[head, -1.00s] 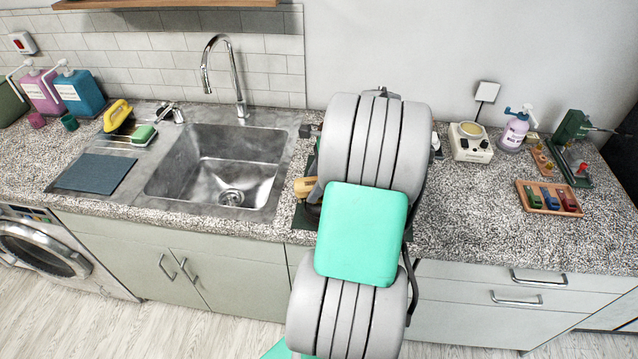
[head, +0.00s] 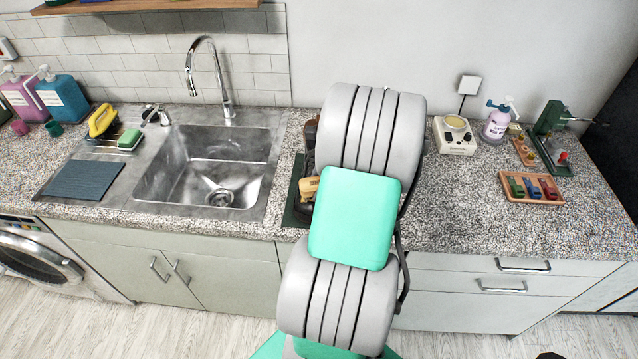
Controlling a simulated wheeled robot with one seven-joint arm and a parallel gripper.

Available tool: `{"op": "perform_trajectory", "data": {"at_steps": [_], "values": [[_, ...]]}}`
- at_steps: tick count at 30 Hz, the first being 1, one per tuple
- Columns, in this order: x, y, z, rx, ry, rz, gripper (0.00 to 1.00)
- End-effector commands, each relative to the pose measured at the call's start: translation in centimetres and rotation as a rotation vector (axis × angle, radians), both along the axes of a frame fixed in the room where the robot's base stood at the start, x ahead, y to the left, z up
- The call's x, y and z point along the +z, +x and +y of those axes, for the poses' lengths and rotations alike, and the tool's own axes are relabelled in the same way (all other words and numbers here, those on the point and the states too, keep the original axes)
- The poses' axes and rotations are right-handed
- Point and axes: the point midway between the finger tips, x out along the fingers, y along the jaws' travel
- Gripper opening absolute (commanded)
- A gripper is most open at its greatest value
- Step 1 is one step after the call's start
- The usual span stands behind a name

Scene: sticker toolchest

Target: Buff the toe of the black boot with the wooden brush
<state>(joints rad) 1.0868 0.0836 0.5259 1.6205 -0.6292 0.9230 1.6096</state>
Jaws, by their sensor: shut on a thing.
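The tan wooden brush (head: 309,187) shows in the head view just left of my arm, partly hidden by it. Below and beside it is the dark toe of the black boot (head: 302,210); most of the boot is behind my arm. The brush overlaps the boot in the picture, and I cannot tell if they touch. The boot is on a dark green mat (head: 290,217) on the counter, right of the sink. My gripper is hidden behind my own arm.
The sink (head: 205,165) lies left of the mat. The speckled counter (head: 450,215) between my arm and the tray is clear.

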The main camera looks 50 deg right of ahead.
Motion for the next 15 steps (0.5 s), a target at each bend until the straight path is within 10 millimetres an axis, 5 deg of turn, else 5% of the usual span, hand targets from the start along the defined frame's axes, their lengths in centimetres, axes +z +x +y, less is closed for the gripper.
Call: {"op": "perform_trajectory", "data": {"at_steps": [15], "values": [[0.0,2.7,2.6,0.006,0.006,0.002,0.06]]}}
